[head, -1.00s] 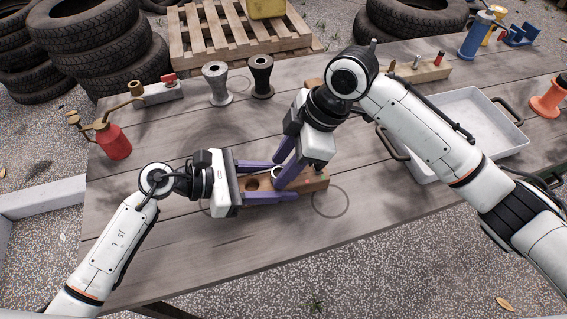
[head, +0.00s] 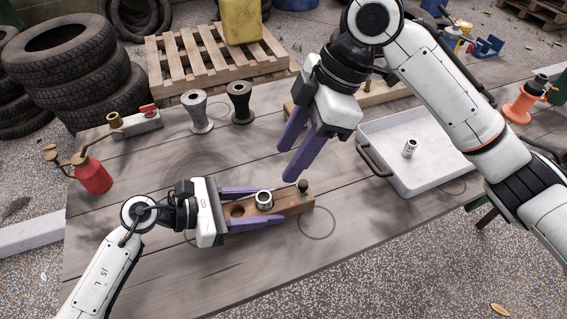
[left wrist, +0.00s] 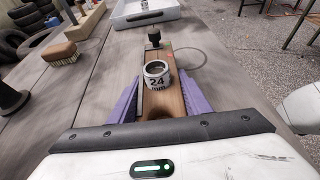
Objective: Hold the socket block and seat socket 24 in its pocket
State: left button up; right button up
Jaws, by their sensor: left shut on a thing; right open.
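The wooden socket block (head: 291,207) lies on the table, with my left gripper (head: 268,206) shut on it, one finger along each long side. Socket 24 (head: 264,201) is a silver ring standing upright at the block's middle pocket. Its "24" marking faces the camera in the left wrist view (left wrist: 157,77). Much of its wall shows above the block; I cannot tell how deep it sits. An empty round pocket (head: 237,210) is nearer my left palm. A dark socket (head: 303,187) stands at the far end. My right gripper (head: 288,163) is open and empty, above and behind the block.
A grey tray (head: 376,137) at right holds another silver socket (head: 410,148). A red oil can (head: 92,175) stands at left. A grey spool-shaped part (head: 197,112) and a black one (head: 240,103) stand at the back. The table front is clear.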

dwell(0.3)
pick_arm(q)
jog(key=o, duration=1.3)
jog(key=shift+a, duration=0.1)
